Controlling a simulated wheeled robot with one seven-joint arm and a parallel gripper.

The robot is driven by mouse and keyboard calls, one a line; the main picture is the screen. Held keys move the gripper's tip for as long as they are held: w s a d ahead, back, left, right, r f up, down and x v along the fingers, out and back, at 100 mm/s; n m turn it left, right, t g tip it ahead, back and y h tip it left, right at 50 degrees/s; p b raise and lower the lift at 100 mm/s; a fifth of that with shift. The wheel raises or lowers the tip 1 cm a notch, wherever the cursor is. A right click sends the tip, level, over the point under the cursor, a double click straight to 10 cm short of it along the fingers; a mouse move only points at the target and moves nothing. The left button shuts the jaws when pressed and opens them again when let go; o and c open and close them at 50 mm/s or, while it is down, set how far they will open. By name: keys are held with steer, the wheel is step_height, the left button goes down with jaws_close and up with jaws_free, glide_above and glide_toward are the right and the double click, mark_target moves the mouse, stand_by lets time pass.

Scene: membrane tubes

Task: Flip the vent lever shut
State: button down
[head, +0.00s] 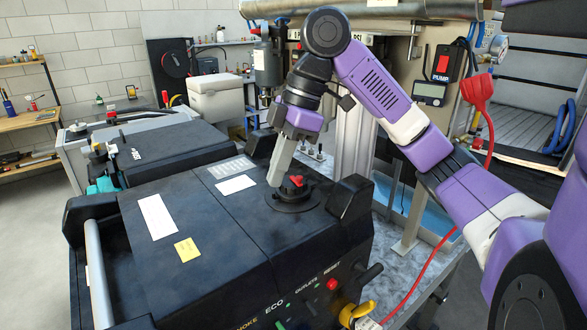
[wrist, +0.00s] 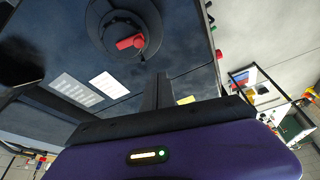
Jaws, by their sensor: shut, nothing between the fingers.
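The vent lever (head: 296,181) is a small red handle on a round black cap (head: 290,199) on top of a black machine. In the wrist view the red lever (wrist: 130,42) lies across the middle of the cap, near the top of the picture. My gripper (head: 274,182) points down with its grey fingers shut and empty, just left of the lever in the head view. In the wrist view my gripper (wrist: 158,78) shows below and right of the lever, with a gap between them. I cannot tell the fingertips' height above the lid.
The machine's lid (head: 190,215) carries white labels and a yellow note (head: 187,249). A raised black corner block (head: 350,198) stands right of the cap. A red cable (head: 428,280) hangs at the right. A metal post (head: 355,120) stands behind.

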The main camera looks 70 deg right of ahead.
steer(key=d+r+b, duration=0.1)
steer(key=d+r, duration=0.2)
steer(key=r, duration=0.6)
steer(key=shift+s+d, duration=0.3)
steer(key=shift+s, duration=0.05)
steer(key=shift+r, duration=0.1)
steer(key=shift+s, duration=0.15)
